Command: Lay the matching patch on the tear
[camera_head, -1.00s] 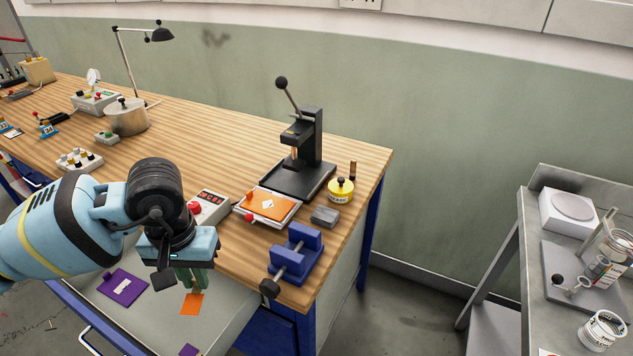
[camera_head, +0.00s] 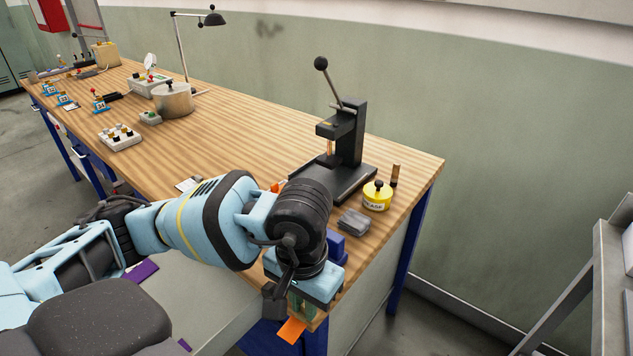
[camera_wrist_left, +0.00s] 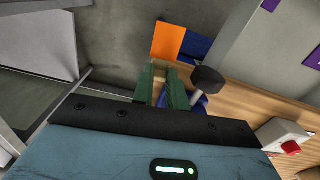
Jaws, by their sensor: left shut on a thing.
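My left gripper (camera_head: 302,303) is shut on an orange patch (camera_head: 292,331) and holds it by one edge near the bench's front right corner. A purple patch (camera_head: 141,270) lies on the grey surface at the bench's front, partly covered by my arm. My right gripper is not in view.
The blue vise (camera_head: 336,246) is right behind my left gripper. The black lever press (camera_head: 343,140), a yellow tin (camera_head: 377,195) and a grey block (camera_head: 354,221) stand nearby on the bench. A side table (camera_head: 612,265) stands at the right, across a floor gap.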

